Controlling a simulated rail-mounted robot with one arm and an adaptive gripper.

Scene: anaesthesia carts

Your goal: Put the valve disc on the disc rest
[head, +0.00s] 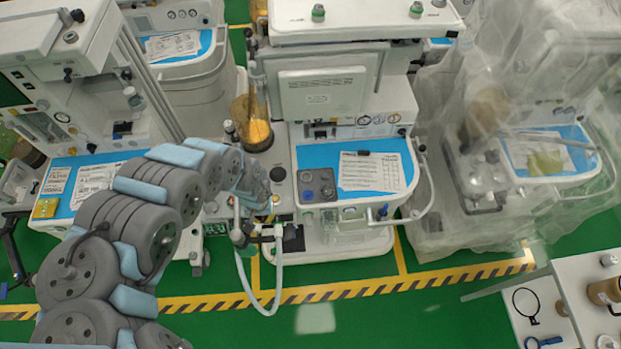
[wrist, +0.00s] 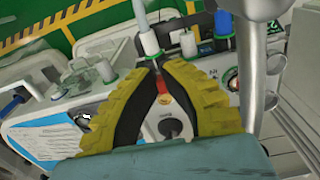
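In the wrist view my gripper (wrist: 158,67) has two yellow-and-black fingers. Their tips lean in and leave only a narrow gap. A small red-and-orange piece (wrist: 162,88) shows between the fingers, below the tips; I cannot tell whether it is gripped or lies behind. A white cylinder with a green ring (wrist: 149,40) stands just beyond the tips. In the head view my arm reaches to the left side of the middle cart (head: 350,215), and its end is hard to make out there. I cannot pick out the valve disc or the disc rest for certain in either view.
A hose (head: 270,300) hangs in a loop below the arm's end. A left cart (head: 75,185) and a plastic-covered right cart (head: 540,150) flank the middle one. A white table (head: 575,285) at lower right holds a black ring (head: 526,302). Green floor between is clear.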

